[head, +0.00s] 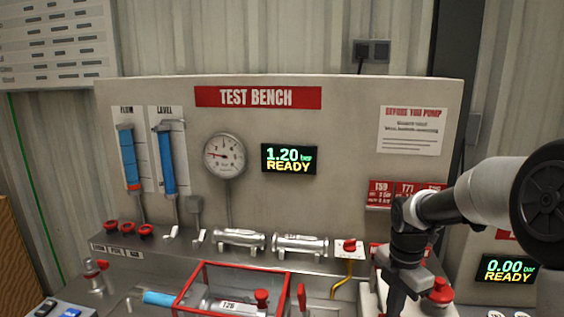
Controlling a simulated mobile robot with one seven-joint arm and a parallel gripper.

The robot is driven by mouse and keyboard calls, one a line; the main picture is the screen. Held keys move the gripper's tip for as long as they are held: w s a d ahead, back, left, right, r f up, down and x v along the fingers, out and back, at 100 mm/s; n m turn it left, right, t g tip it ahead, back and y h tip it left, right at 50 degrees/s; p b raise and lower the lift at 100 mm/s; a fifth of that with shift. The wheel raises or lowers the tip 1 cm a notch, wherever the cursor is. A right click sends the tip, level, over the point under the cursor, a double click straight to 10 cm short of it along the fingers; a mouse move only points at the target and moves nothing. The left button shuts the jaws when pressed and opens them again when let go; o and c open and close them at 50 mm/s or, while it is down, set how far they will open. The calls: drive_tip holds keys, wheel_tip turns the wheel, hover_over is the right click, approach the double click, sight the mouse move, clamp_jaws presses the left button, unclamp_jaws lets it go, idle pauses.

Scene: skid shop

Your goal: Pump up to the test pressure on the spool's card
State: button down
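The test bench panel (360,110) carries a round dial gauge (224,156) and a display (289,159) reading 1.20 bar READY. Red-headed cards (381,195) marked T59 and T77, with a third partly covered by my arm, hang at right; their small print is unreadable. A metal spool (230,306) with a tag that looks like T26 lies inside a red frame (240,266) at the bottom. A blue handle (158,298) lies left of it. My gripper (396,300) points down at right, beside a red knob (440,290); its fingertips are not clear, and I see nothing held.
Two silver cylinders (300,246) lie on the bench ledge. A red valve knob (350,246) with a yellow pipe stands right of them. Several red knobs (146,231) line the left. A second display (507,269) at right reads 0.00 bar READY.

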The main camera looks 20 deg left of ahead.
drive_tip(key=shift+f, duration=0.7)
drive_tip(key=shift+r+p, duration=2.35)
drive_tip(key=shift+r, duration=0.85)
drive_tip(key=shift+f+b, duration=1.75)
drive_tip(key=shift+f, duration=1.45)
drive_tip(key=shift+r+p, duration=2.6)
drive_tip(key=shift+r, duration=0.6)
